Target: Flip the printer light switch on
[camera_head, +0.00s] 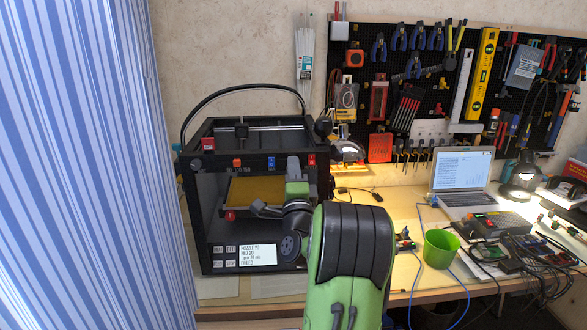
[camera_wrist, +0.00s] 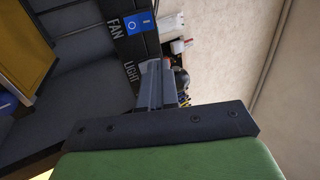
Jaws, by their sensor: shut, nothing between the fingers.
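The black 3D printer (camera_head: 210,215) stands on the desk, with a row of small switches along its top front bar. A blue rocker switch (camera_wrist: 133,25) sits beside the word FAN in the wrist view; the LIGHT label (camera_wrist: 130,76) is beside it on the same bar. The switch at LIGHT is hidden behind my fingers, so its position cannot be told. My gripper (camera_head: 293,168) is shut and empty, its fingertips at the bar just right of a blue switch (camera_head: 271,162). In the wrist view my fingers (camera_wrist: 156,85) reach the bar next to LIGHT; contact cannot be told.
A yellow print bed (camera_head: 250,190) lies inside the printer frame, with a lit display (camera_head: 258,255) below. A green cup (camera_head: 440,248), laptop (camera_head: 462,172) and cables are to the right. A striped blue curtain (camera_head: 85,160) hangs at left. A tool pegboard (camera_head: 450,85) is behind.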

